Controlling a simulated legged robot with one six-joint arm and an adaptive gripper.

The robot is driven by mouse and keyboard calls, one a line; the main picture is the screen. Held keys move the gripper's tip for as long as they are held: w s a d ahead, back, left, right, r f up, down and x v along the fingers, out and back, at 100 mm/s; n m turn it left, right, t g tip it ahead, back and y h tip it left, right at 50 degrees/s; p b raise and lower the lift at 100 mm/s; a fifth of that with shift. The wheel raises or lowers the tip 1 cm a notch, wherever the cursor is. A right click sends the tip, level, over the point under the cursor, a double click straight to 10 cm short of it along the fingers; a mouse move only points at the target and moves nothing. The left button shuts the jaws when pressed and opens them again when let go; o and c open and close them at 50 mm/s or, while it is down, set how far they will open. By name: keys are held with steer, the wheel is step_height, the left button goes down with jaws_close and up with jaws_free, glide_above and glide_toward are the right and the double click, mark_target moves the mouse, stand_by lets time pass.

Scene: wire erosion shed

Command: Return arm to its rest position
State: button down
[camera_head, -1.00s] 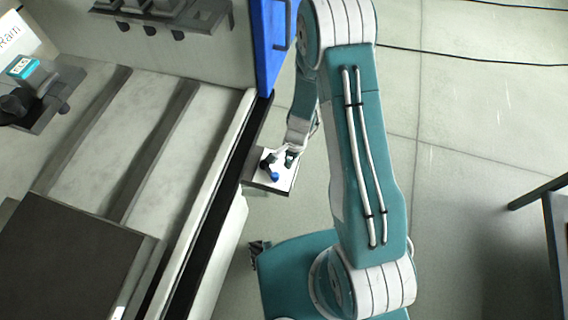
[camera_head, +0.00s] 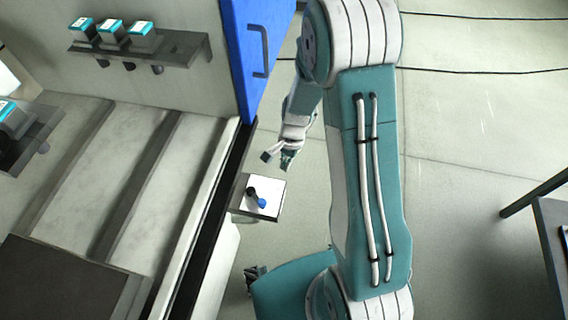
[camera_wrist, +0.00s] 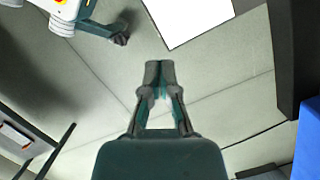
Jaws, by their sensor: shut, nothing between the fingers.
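My arm in teal and white rises through the middle of the head view and bends down to my gripper (camera_head: 278,161). The gripper hangs above and behind a small white-topped ledge (camera_head: 271,186), apart from it. A small black piece with a blue end (camera_head: 260,200) is on that ledge. In the wrist view my gripper (camera_wrist: 160,72) has its fingertips together with nothing between them. A white flat surface (camera_wrist: 188,18) shows beyond the tips; I cannot tell for sure that it is the ledge.
A blue door (camera_head: 248,50) with a handle stands left of my arm; blue also shows in the wrist view (camera_wrist: 308,140). A rack (camera_head: 165,52) holds several teal-topped pieces on the machine's back wall. A dark table (camera_head: 552,225) is at the right. Floor between is clear.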

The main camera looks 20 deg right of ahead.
steer(key=shift+a, duration=0.1)
steer(key=s+r+n+t, duration=0.3)
steer(key=r+n, duration=0.2)
steer(key=r, duration=1.4)
steer(key=s+d+r+n+t+h, duration=0.1)
steer(key=s+r+n+t, duration=0.3)
steer(key=s+r, duration=0.8)
steer(key=shift+s+d+r+n+h, duration=0.3)
steer(key=shift+s+n+h, duration=0.3)
steer(key=shift+s+n, duration=0.3)
steer(key=shift+w+a, duration=0.15)
